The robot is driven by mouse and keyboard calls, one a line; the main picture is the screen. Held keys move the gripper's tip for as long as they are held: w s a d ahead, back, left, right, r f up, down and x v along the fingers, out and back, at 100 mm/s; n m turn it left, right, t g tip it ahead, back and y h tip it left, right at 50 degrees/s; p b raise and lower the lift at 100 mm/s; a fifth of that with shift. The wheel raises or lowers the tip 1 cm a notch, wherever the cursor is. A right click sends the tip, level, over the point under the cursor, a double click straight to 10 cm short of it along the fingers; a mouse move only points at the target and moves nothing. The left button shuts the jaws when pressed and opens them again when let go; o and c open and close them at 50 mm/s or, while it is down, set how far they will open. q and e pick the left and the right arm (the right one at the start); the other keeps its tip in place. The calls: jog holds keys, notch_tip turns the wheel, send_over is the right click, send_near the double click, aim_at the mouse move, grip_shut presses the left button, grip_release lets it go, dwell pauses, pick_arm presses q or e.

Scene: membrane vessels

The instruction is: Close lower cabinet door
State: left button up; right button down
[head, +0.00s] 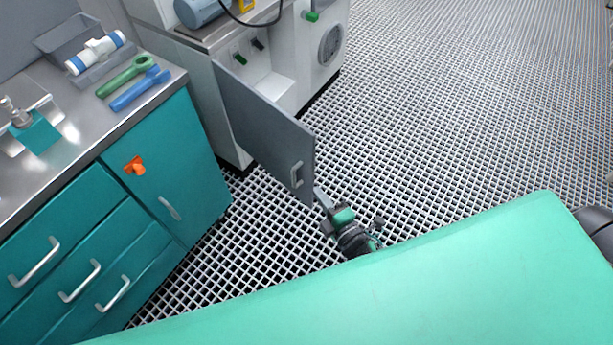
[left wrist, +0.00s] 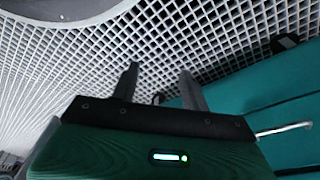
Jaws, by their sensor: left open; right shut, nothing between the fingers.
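A teal cabinet (head: 165,165) with drawers and a steel top stands at the left, holding wrenches (head: 128,76) and a tray (head: 85,42). My green body covers the front. The grid floor (head: 440,110) to the right is clear.

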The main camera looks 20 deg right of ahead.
aim_at(312, 159)
pick_arm(q)
jog(key=shift+s+a+f+p, duration=0.1)
jog(key=shift+s+f+p, duration=0.15)
jog(key=shift+f, duration=0.4)
jog(key=shift+s+a+f+p, duration=0.15)
jog(key=shift+s+f+p, duration=0.1)
jog(key=shift+f, duration=0.4)
jog(key=shift+s+a+f+p, duration=0.1)
jog(key=shift+s+f+p, duration=0.15)
jog(key=shift+f, duration=0.4)
pick_arm(e)
jog(key=shift+w+d+r, duration=0.1)
jog(key=shift+w+d, duration=0.1)
jog(key=shift+w, duration=1.7)
jog(key=shift+w+d+r, duration=0.15)
jog(key=shift+w+d, duration=0.05)
jog(key=shift+w, duration=1.75)
jog(key=shift+w+d+r, duration=0.1)
jog(key=shift+w+d, duration=0.1)
jog(key=shift+w, duration=1.7)
jog(key=shift+d, duration=0.1)
